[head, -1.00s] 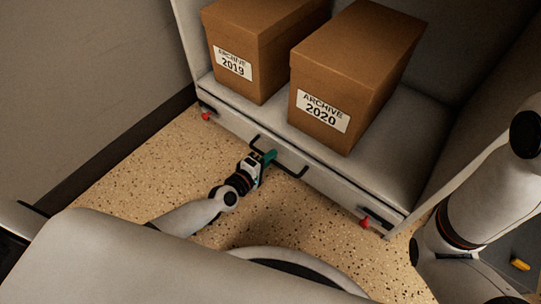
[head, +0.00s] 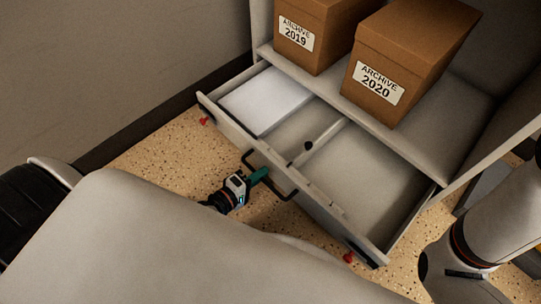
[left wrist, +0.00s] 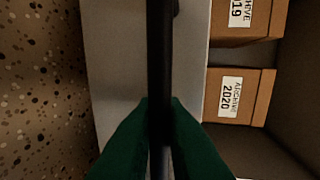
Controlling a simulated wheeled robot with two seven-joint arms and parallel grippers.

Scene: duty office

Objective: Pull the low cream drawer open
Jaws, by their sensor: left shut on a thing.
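The low cream drawer (head: 325,212) is pulled out from under the shelf, and its inside shows. It holds a white stack like paper (head: 265,100) at the left, a pale divider and a small dark round thing (head: 308,145). My left gripper (head: 262,174) is at the drawer's black bar handle (head: 285,193), left of its middle. In the left wrist view the green fingers (left wrist: 160,125) are shut on the handle (left wrist: 160,60). My right arm shows at the right, but its gripper is not in view.
Two brown archive boxes, 2019 (head: 310,40) and 2020 (head: 400,70), stand on the shelf (head: 440,145) above the drawer. Red pieces (head: 204,121) show at both front ends of the drawer. Speckled floor (head: 165,140) is clear before it at the left.

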